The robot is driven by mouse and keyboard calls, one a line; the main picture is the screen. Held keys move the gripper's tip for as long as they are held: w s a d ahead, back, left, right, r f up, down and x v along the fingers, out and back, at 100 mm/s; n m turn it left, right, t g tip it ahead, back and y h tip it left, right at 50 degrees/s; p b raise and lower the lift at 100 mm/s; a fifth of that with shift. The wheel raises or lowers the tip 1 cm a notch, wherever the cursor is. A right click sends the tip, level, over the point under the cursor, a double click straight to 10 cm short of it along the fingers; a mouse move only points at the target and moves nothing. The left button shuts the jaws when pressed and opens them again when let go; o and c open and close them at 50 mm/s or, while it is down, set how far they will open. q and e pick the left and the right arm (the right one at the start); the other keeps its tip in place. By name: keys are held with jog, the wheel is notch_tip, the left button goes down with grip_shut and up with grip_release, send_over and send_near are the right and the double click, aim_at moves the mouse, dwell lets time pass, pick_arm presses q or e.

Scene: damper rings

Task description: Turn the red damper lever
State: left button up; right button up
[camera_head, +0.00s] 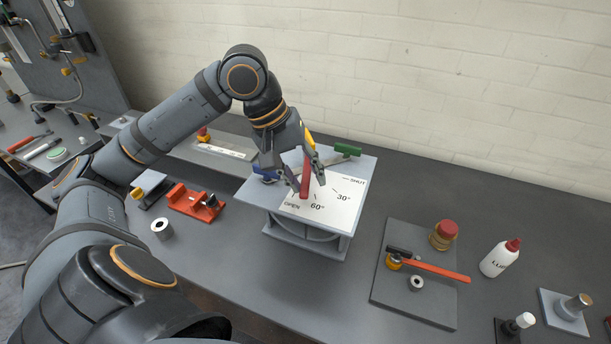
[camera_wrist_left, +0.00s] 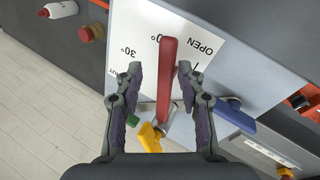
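The red lever (camera_head: 305,182) lies over a white dial plate (camera_head: 345,204) marked OPEN, 60°, 30° and SHUT. Its free end is near the 60° mark, on the OPEN side in the head view. My left gripper (camera_head: 306,180) is above the plate with its fingers around the lever. In the left wrist view the red lever (camera_wrist_left: 166,75) runs between the two open fingertips (camera_wrist_left: 158,72), with a gap on each side. A yellow lever (camera_head: 309,138), a green lever (camera_head: 347,149) and a blue lever (camera_head: 265,174) are also on the box. My right gripper is out of view.
The grey box (camera_head: 313,243) carries the plate. To its right are a board (camera_head: 420,308) with a red-handled tool, a red-capped jar (camera_head: 441,236) and a white bottle (camera_head: 499,259). A red fixture (camera_head: 195,203) and a metal ring (camera_head: 161,229) stand left. A wall closes the back.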

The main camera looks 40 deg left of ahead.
pick_arm(q)
jog(key=shift+v, duration=2.95)
